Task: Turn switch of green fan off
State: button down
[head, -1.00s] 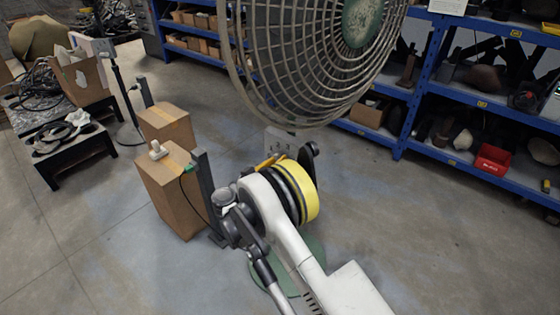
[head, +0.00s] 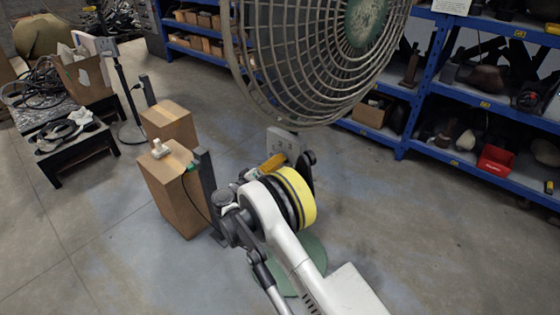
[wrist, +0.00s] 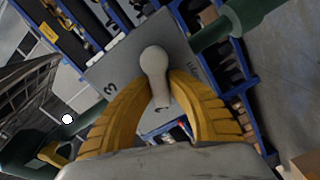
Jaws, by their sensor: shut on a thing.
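The fan (head: 310,60) has a large wire cage and a green hub, and stands at the top middle of the head view. Its grey switch plate (head: 283,143) is below the cage, on a green pole. In the wrist view the plate (wrist: 185,50) is tilted, shows a "3", and carries a pale knob (wrist: 154,65). My gripper (wrist: 160,95) has its yellow fingers closed around the knob's lower part. In the head view my gripper (head: 272,163) is at the plate, with the knob hidden from there. A round green base (head: 312,255) shows partly behind my arm.
Cardboard boxes (head: 175,190) and a dark post (head: 207,185) with a cable stand close to the left of my arm. Blue shelves (head: 415,90) line the back right. The floor at the right is clear.

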jog(key=n, duration=0.2)
jog(key=f+n, duration=0.1)
jog(key=n, duration=0.1)
jog(key=shift+w+f+n, duration=0.1)
jog(key=shift+f+n, duration=0.1)
jog(key=shift+n, duration=0.1)
dwell(0.3)
jog(key=c, duration=1.3)
grip_release()
jog(key=v, duration=1.2)
jog(key=shift+a, duration=0.1)
